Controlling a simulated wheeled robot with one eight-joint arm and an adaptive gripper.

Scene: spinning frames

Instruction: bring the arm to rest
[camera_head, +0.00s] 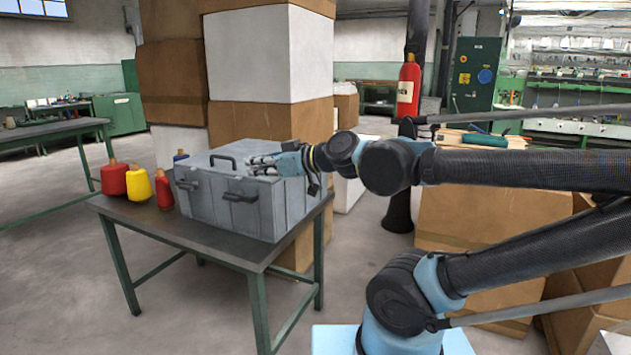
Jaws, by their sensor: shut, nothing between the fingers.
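My gripper (262,163) is at the end of my arm, which reaches in from the right. The gripper is shut with nothing between its fingers. It shows in front of the upper right part of a grey metal box (223,203), by its lid. Whether the fingers touch the box I cannot tell. The box has a dark handle on its lid and latches on its front, and the lid looks down. The box stands on a dark table (180,228) with green legs.
Left of the box stand a red spool (114,178), a yellow spool (138,187) and a smaller red spool (164,190). Stacked cartons (255,121) rise behind the table. A red fire extinguisher (408,88) is on a dark column. Another workbench (50,128) is at left; open floor lies between.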

